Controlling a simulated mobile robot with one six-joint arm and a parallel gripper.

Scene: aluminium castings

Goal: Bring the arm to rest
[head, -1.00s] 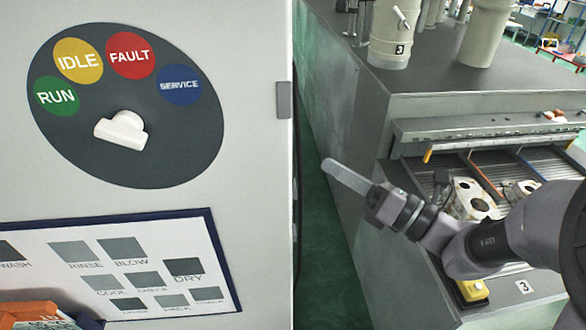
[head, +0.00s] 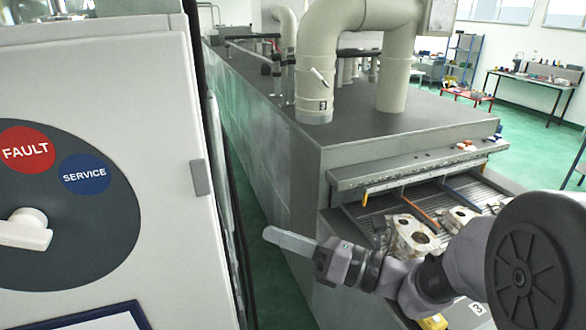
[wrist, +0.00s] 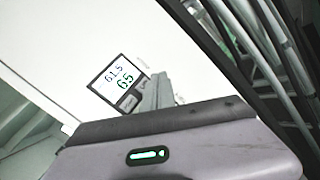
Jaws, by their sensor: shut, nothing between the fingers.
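My gripper (head: 272,238) is in the lower middle of the head view. Its pale fingers are together, point left and hold nothing. My arm reaches in from the right, in front of the grey washing machine's open front. The fingers appear apart from the white cabinet (head: 165,200) on the left. In the wrist view the shut fingers (wrist: 158,92) show before a white surface with a small display (wrist: 118,82) reading 61.5 and 65. The distance from the fingers to that surface cannot be told.
The grey machine (head: 300,170) carries thick pipes (head: 318,70). Castings (head: 412,236) lie in lanes on its ribbed infeed, partly behind my arm. The cabinet's dial has a white knob (head: 25,230), partly cut off. Green floor (head: 270,285) shows between cabinet and machine.

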